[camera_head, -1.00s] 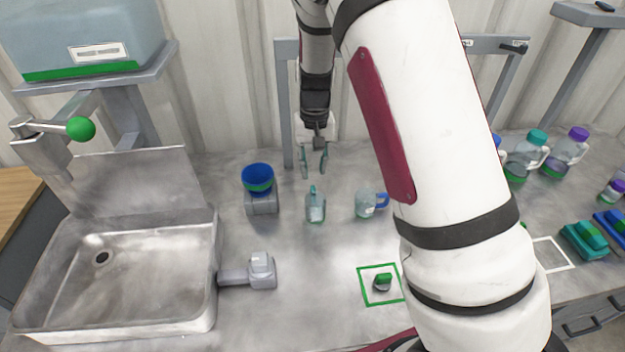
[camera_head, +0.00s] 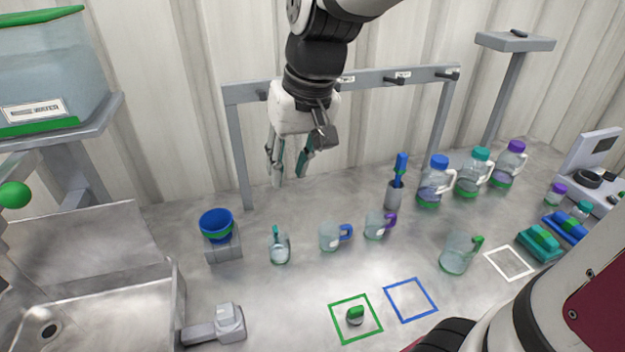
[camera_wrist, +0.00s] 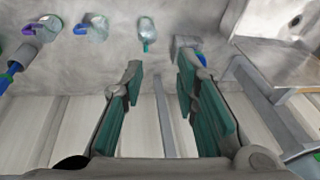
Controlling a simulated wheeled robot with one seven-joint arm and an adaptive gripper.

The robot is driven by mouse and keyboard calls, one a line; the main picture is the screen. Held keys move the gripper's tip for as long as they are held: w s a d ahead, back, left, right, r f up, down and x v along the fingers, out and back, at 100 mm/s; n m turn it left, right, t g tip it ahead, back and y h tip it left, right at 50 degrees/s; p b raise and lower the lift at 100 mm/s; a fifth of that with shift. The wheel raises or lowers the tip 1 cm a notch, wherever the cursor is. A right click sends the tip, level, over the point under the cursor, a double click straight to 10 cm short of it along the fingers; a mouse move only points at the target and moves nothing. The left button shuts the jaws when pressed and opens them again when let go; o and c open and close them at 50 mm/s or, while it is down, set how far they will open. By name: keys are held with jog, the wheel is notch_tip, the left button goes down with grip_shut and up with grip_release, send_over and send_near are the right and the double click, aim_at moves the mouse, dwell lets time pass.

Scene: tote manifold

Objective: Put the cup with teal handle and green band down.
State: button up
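The cup with the teal handle (camera_head: 280,249) stands upright on the metal counter, left of the blue-handled cup. In the wrist view the same cup (camera_wrist: 147,30) is at the top, beyond my fingertips. My gripper (camera_head: 288,178) is above and behind the cup, apart from it. Its two teal-padded fingers are spread with nothing between them, as the wrist view also shows (camera_wrist: 160,64).
A blue-handled cup (camera_head: 330,237) and a purple-handled cup (camera_head: 374,227) stand to the right. A blue bowl (camera_head: 216,223) on a grey stand is to the left. A hook rail (camera_head: 370,78) is behind my gripper.

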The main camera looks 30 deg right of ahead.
jog(key=s+r+n+t+h, duration=0.1)
jog(key=s+r+t, duration=0.1)
jog(key=s, duration=1.1)
jog(key=shift+s+d+r, duration=0.2)
jog(key=shift+r, duration=0.3)
